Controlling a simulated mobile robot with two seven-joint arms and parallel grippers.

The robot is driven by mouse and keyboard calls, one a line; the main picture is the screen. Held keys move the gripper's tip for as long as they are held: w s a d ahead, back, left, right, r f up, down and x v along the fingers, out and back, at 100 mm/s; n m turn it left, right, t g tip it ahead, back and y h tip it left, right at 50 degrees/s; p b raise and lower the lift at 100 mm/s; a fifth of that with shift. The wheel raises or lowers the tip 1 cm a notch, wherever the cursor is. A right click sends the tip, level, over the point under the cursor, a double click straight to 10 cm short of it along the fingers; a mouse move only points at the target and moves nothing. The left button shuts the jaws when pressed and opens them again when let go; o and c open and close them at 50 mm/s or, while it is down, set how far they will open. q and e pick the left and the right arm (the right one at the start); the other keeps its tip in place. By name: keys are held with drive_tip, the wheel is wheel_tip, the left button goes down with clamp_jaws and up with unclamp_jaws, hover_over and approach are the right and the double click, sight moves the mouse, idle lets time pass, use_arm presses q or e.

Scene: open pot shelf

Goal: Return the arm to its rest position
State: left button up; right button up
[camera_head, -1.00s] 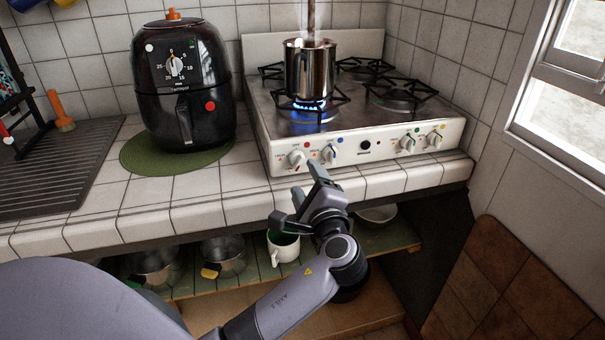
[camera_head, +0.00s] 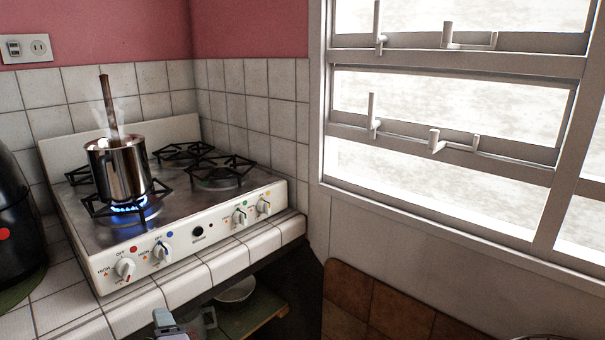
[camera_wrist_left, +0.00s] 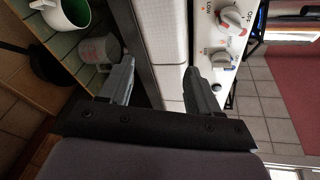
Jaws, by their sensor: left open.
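My left gripper shows only as a grey fingertip (camera_head: 167,323) at the bottom edge of the head view, below the stove front. In the left wrist view both its fingers (camera_wrist_left: 159,68) are apart with nothing between them. The edge of the tiled counter (camera_wrist_left: 164,40) shows behind the gap, and the stove knobs (camera_wrist_left: 232,20) are beyond the right finger. The rest of my left arm is out of the head view. My right gripper is in neither view.
A steel pot (camera_head: 117,170) with a stick in it steams on the lit burner of the white stove (camera_head: 190,235). A green-lined mug (camera_wrist_left: 45,8) and a pale mug (camera_wrist_left: 98,50) stand on the shelf below. A bowl (camera_head: 235,290) sits there too. A window (camera_head: 440,190) is at right.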

use_arm(q)
drive_tip(key=s+d+f+n+g+h, duration=0.1)
drive_tip(key=s+d+f+n+h, duration=0.1)
drive_tip(key=s+f+h, duration=0.3)
drive_tip(key=s+d+f+n+h, duration=0.1)
drive_tip(key=s+d+f+h, duration=0.15)
drive_tip(key=f, duration=0.55)
drive_tip(key=s+d+f+n+h, duration=0.1)
drive_tip(key=s+f+n+h, duration=0.1)
drive_tip(key=s+n, duration=0.2)
drive_tip(key=s+d+f+n+h+p, duration=0.1)
drive_tip(key=s+n+h, duration=0.1)
drive_tip(key=s+n, duration=0.3)
drive_tip(key=s, duration=0.3)
drive_tip(key=shift+d+f+g, duration=0.25)
drive_tip(key=shift+f+g, duration=0.05)
drive_tip(key=shift+f, duration=0.1)
